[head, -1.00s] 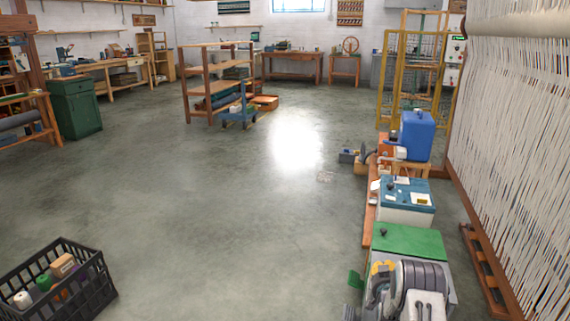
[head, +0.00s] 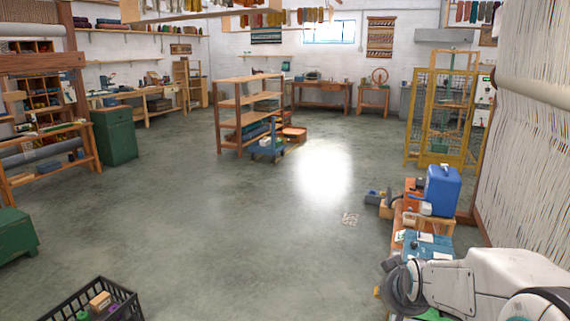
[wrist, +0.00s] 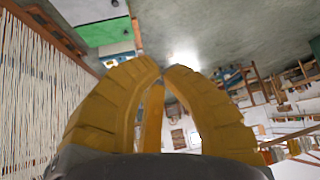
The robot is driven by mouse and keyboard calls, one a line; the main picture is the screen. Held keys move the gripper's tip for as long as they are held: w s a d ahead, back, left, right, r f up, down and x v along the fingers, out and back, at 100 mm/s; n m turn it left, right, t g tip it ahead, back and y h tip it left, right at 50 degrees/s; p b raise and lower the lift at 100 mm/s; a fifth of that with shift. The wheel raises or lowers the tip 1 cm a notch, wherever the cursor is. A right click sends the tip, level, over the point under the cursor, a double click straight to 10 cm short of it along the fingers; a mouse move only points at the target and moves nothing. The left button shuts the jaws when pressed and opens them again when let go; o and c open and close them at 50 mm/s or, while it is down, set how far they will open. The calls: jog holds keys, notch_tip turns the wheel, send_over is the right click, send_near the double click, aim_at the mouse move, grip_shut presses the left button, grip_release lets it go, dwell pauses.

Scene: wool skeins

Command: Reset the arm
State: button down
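My arm (head: 470,280) shows at the lower right of the head view as white links with a grey ribbed part. My gripper's fingers cannot be made out there. In the wrist view my gripper (wrist: 162,69) has yellow ribbed fingers whose tips come together at the middle of the picture. It looks shut, with nothing between the tips. A further yellow finger shows behind the front two. No skein is in the gripper.
A low bench (head: 398,240) with a blue container (head: 443,190) stands beside my arm. A loom with white threads (head: 530,140) is at the right. A black crate (head: 72,308) is at the lower left. A wooden shelf (head: 228,128) stands farther back. The middle floor is clear.

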jog(key=s+a+r+g+p, duration=0.1)
jog(key=s+r+p, duration=0.2)
jog(key=s, duration=0.5)
jog(key=s+a+r+n+g+p, duration=0.1)
jog(key=s+a+r+g+p, duration=0.1)
jog(key=s, duration=0.7)
jog(key=s+a+r+n+g+y+p, duration=0.1)
jog(key=s+a+r+p, duration=0.1)
jog(key=s+r+p, duration=0.2)
jog(key=s+r, duration=0.2)
jog(key=s, duration=0.2)
jog(key=shift+s+a+r, duration=0.15)
jog(key=shift+s, duration=0.15)
